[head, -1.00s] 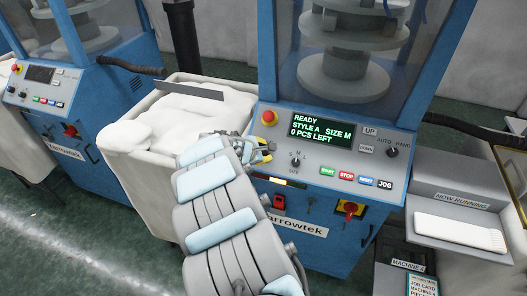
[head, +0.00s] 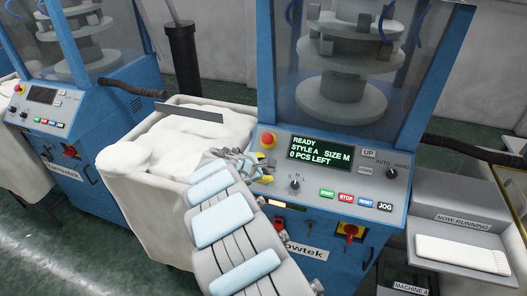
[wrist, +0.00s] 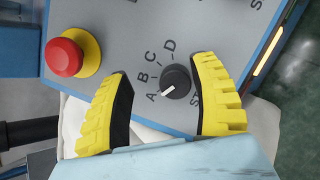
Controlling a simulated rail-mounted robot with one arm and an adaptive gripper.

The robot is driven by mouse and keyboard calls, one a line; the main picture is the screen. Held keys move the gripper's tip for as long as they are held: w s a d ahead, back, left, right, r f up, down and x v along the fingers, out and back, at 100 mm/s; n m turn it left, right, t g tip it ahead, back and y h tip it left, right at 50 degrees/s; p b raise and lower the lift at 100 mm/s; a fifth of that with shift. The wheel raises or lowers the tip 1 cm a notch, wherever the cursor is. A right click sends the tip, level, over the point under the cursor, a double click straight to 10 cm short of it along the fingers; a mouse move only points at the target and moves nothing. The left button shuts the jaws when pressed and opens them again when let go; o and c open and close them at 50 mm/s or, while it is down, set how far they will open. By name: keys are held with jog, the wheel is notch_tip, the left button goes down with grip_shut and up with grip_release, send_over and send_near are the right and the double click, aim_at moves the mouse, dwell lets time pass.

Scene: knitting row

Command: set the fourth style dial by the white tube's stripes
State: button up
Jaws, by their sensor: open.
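The style dial (wrist: 175,81) is a dark round knob with a white pointer line, ringed by the letters A, B, C and D. Its pointer aims to the lower left, nearest A. My gripper (wrist: 163,66) is open, its yellow fingers on either side of the dial; contact is not clear. In the head view, my gripper (head: 262,168) is at the panel's left part and hides the dial. The display (head: 320,153) reads READY, STYLE A, SIZE M, 0 PCS LEFT. The white tube (head: 462,254) lies on the NOW RUNNING shelf; I cannot make out its stripes.
A red emergency button (wrist: 65,57) on a yellow base sits beside the left finger. Another dial (head: 294,184) and several push buttons are right of my gripper. A bin (head: 165,205) of white fabric stands left of the machine. A red-and-yellow switch (head: 350,231) is below the panel.

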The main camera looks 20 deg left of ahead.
jog(key=shift+r, duration=3.8)
jog(key=shift+a, duration=0.1)
